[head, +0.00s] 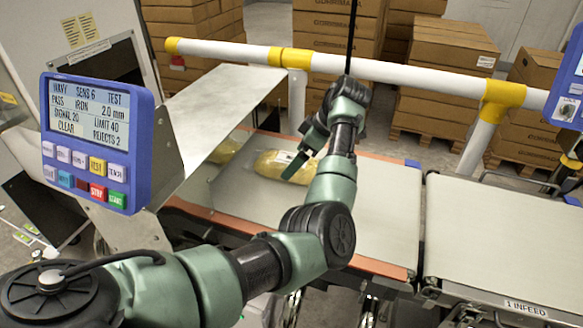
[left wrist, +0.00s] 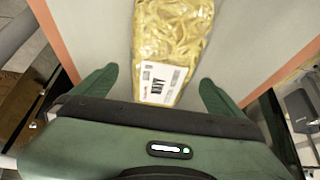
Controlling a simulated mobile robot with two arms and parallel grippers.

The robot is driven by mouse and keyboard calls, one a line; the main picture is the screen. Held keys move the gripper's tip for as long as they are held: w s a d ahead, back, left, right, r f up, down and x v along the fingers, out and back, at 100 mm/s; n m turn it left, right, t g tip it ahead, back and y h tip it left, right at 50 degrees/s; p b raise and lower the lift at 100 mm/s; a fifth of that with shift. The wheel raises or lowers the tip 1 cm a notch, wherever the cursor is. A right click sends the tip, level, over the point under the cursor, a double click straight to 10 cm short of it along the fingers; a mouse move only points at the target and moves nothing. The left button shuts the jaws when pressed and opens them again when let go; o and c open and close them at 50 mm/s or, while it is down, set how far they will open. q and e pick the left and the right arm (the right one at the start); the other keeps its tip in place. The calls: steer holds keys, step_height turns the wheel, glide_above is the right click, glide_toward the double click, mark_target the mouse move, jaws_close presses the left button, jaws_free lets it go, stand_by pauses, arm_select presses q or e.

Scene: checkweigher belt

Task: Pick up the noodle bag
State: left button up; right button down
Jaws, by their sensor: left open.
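The noodle bag (head: 272,165) is a clear bag of yellow noodles lying flat on the pale belt in the head view. In the left wrist view the bag (left wrist: 172,35) runs away from me, with a white printed label at its near end. My left gripper (head: 303,158) is open above the bag in the head view and hides part of it. In the left wrist view the left gripper (left wrist: 157,90) has one finger on each side of the bag's near end, apart from it. My right gripper is not seen.
A metal guard plate (head: 205,108) stands left of the bag, with another yellow shape, perhaps a reflection, beside it. A blue control panel (head: 92,140) is at left. A white and yellow rail (head: 390,72) runs behind the belt. The infeed belt (head: 510,235) at right is empty.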

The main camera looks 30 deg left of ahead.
arm_select(q)
steer(key=x, duration=0.3)
steer(key=shift+d+f, duration=0.1)
steer(key=shift+f, duration=0.25)
steer(key=shift+c, duration=0.3)
steer(key=c, duration=1.9)
steer(key=shift+c, duration=0.2)
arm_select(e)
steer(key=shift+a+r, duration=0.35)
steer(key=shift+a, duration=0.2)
